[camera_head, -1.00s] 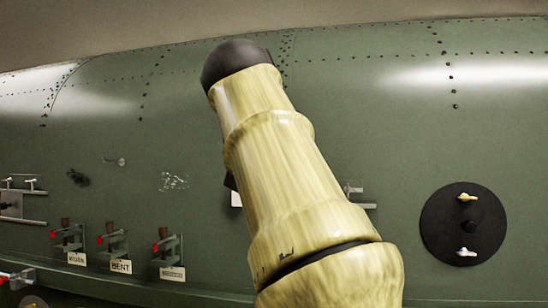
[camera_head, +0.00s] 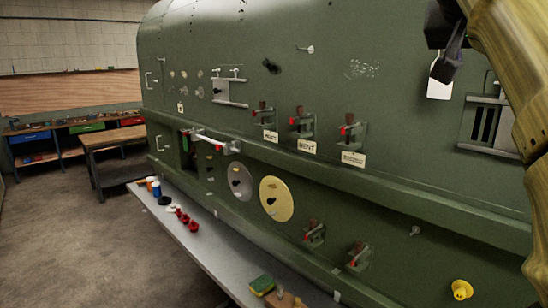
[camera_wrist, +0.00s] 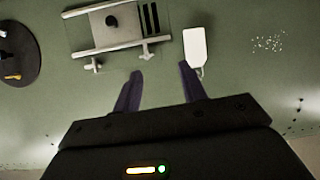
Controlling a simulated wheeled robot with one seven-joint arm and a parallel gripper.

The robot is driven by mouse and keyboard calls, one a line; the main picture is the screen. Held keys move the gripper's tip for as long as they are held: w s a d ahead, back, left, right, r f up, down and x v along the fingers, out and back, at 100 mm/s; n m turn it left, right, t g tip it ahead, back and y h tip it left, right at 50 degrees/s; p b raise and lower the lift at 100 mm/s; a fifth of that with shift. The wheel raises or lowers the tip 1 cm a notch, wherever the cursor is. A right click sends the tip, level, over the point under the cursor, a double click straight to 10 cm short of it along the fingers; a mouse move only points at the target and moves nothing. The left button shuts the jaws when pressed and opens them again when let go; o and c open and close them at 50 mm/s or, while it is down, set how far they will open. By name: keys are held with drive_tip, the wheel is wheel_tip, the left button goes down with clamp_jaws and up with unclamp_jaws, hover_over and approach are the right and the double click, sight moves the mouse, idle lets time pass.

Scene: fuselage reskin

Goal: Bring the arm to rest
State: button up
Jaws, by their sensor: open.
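My gripper (camera_head: 447,58) is at the upper right of the head view, in front of the green fuselage wall (camera_head: 330,30). In the wrist view its two dark fingers (camera_wrist: 160,72) are spread apart with nothing between them. A white tag (camera_wrist: 195,47) shows just beyond the right finger in the wrist view, and the tag also shows in the head view (camera_head: 439,89). I cannot tell whether the finger touches it. My yellow arm runs down the right edge of the head view.
A slotted panel with rails (camera_head: 487,127) is near the gripper. Red-tipped clamps (camera_head: 352,133) with labels stick out of the wall. A grey shelf (camera_head: 200,245) below holds cups and small red items. A workbench (camera_head: 110,140) stands at the left, with open floor (camera_head: 80,240) before it.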

drive_tip(key=w+a+f+n+g+y, duration=0.1)
drive_tip(key=w+a+f+n+y, duration=0.2)
drive_tip(key=f, duration=0.7)
drive_tip(key=w+a+f+n+y, duration=0.15)
drive_tip(key=w+f, duration=0.35)
drive_tip(key=f, duration=0.5)
drive_tip(key=w+a+f+n+g+y, duration=0.1)
drive_tip(key=w+a+f+n, duration=0.2)
drive_tip(key=f, duration=0.7)
drive_tip(key=s+a+f+g+y, duration=0.1)
drive_tip(key=s+a+f, duration=0.2)
drive_tip(key=f, duration=0.7)
drive_tip(key=s+a+f+g+y, duration=0.1)
drive_tip(key=s+a+f+g, duration=0.1)
drive_tip(key=s+f, duration=0.5)
drive_tip(key=s+a+f+n+g+y, duration=0.1)
drive_tip(key=s+a+f, duration=0.3)
drive_tip(key=f, duration=0.9)
drive_tip(key=shift+s+y+b, duration=0.45)
drive_tip(key=shift+s, duration=0.55)
drive_tip(key=shift+c, duration=0.6)
